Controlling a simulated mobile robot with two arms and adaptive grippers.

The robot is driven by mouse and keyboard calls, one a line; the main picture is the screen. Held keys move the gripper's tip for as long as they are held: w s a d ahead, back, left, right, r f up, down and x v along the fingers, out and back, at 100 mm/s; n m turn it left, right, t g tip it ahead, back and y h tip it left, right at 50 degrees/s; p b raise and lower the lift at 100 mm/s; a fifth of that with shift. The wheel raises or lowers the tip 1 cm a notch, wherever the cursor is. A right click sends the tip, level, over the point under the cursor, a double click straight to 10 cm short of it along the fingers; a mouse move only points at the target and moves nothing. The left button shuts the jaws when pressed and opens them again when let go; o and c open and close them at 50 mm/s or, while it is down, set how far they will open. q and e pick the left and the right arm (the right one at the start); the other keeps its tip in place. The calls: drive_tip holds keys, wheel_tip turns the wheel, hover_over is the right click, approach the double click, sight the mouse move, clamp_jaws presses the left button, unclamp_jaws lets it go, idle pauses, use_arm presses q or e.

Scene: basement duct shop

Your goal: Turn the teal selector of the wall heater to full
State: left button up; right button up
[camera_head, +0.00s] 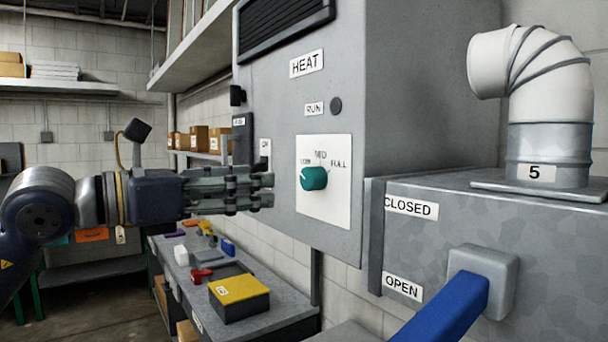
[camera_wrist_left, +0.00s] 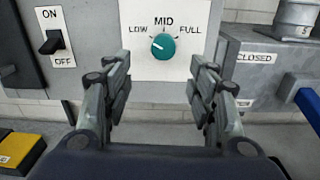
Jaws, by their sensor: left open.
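The teal selector (camera_head: 314,178) is a round knob on a white plate (camera_head: 324,215) marked LOW, MID and FULL, on the front of the grey wall heater (camera_head: 420,110). In the left wrist view the selector (camera_wrist_left: 163,46) has a pale pointer mark toward its upper left, on the LOW side. My left gripper (camera_head: 262,190) is open and empty, to the left of the selector and apart from it. In the left wrist view its two fingers (camera_wrist_left: 161,75) stand either side below the knob. My right gripper is not in view.
An ON/OFF switch (camera_wrist_left: 51,42) sits left of the plate. Right of the heater, a grey duct box (camera_head: 440,235) carries a blue lever (camera_head: 450,310) and CLOSED and OPEN labels. A workbench with a yellow-topped box (camera_head: 239,297) stands below my left gripper.

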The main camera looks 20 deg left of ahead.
sight(306, 180)
use_arm(q)
drive_tip(key=p+x, duration=0.1)
drive_tip(key=x, duration=0.1)
drive_tip(key=p+x, duration=0.1)
drive_tip(key=x, duration=0.2)
drive_tip(key=p+x, duration=0.2)
drive_tip(key=shift+d+r, duration=0.25)
drive_tip(key=shift+d, duration=0.2)
drive_tip(key=shift+p+x, duration=0.45)
drive_tip(key=shift+x, duration=0.45)
drive_tip(key=shift+w+f, duration=0.1)
drive_tip(key=shift+w, duration=0.1)
drive_tip(key=shift+d, duration=0.1)
drive_tip(key=shift+f, duration=0.1)
drive_tip(key=shift+c, duration=0.9)
drive_tip(key=c, duration=0.9)
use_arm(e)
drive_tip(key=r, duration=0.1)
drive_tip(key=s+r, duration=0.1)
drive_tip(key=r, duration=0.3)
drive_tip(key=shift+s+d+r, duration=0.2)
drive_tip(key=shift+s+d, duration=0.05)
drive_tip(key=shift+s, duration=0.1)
